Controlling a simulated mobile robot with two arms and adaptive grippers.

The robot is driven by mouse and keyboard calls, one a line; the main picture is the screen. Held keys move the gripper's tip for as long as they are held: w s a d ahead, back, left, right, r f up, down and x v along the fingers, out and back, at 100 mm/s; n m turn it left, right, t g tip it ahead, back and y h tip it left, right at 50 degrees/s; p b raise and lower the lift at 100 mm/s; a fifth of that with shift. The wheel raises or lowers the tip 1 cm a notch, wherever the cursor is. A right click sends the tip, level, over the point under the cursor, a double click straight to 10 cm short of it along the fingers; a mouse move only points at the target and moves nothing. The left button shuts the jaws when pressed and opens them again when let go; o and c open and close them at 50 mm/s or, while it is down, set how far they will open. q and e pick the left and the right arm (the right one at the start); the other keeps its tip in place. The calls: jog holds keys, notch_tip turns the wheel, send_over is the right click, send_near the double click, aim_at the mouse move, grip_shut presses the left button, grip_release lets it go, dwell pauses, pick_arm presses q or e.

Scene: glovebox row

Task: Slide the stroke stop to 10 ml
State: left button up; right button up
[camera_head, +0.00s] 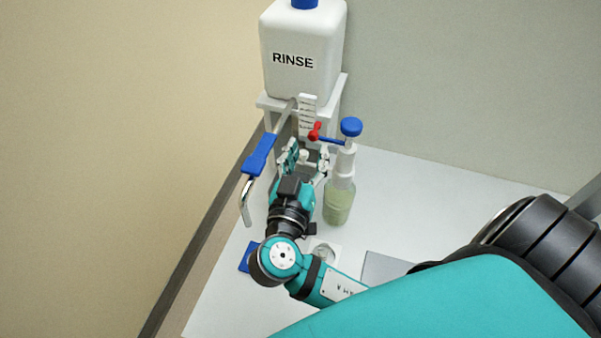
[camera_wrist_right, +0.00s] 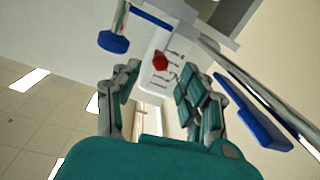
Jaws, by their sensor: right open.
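The stroke stop, a small red knob (camera_head: 315,131), sits in front of a white upright scale plate (camera_head: 308,114) with dark tick marks. The stop also shows in the right wrist view (camera_wrist_right: 160,62), against the plate. The scale's numbers are too small to read. A blue rod (camera_head: 331,142) joins the stop's area to the dispenser plunger with a blue cap (camera_head: 351,127). My right gripper (camera_head: 306,157) is open just below the stop in the head view. In the right wrist view its fingers (camera_wrist_right: 157,92) stand apart with nothing between them. My left gripper is not in view.
A bottle of pale green liquid (camera_head: 339,205) stands right of my right gripper. A lever with a blue handle (camera_head: 259,153) is close on its left. A white RINSE container (camera_head: 300,62) stands on a stand behind.

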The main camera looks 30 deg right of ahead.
jog(key=v, duration=0.6)
jog(key=shift+s+a, duration=0.15)
jog(key=shift+a, duration=0.05)
